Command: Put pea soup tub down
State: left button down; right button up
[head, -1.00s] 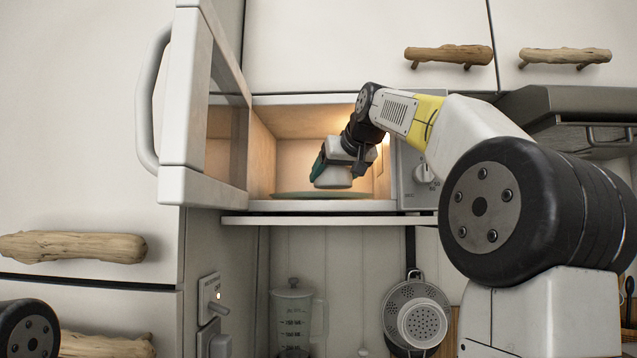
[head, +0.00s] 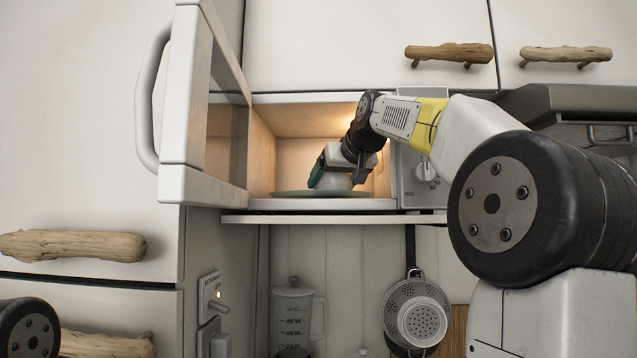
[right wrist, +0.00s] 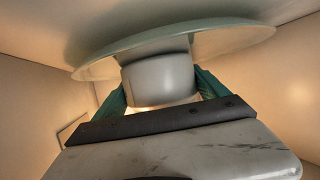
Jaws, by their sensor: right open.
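The pea soup tub (head: 335,182) is a pale grey-white round container on the turntable plate (head: 290,194) inside the open microwave. In the right wrist view, which shows the scene upside down, the tub (right wrist: 158,80) meets the plate (right wrist: 245,42). My right gripper (head: 325,172) reaches into the microwave. Its green fingers stand on either side of the tub in the wrist view (right wrist: 158,92), open. Part of the tub is hidden by the gripper. My left gripper is out of view.
The microwave door (head: 187,110) stands open at the left. The control panel (head: 422,165) bounds the opening at the right. The cavity walls are close around my gripper. A blender jug (head: 292,312) and a colander (head: 418,312) are below.

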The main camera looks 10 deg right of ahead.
jog(key=v, duration=1.1)
jog(key=shift+s+r, duration=0.25)
jog(key=shift+s, duration=0.1)
jog(key=shift+s+d, duration=0.1)
jog(key=shift+f, duration=0.1)
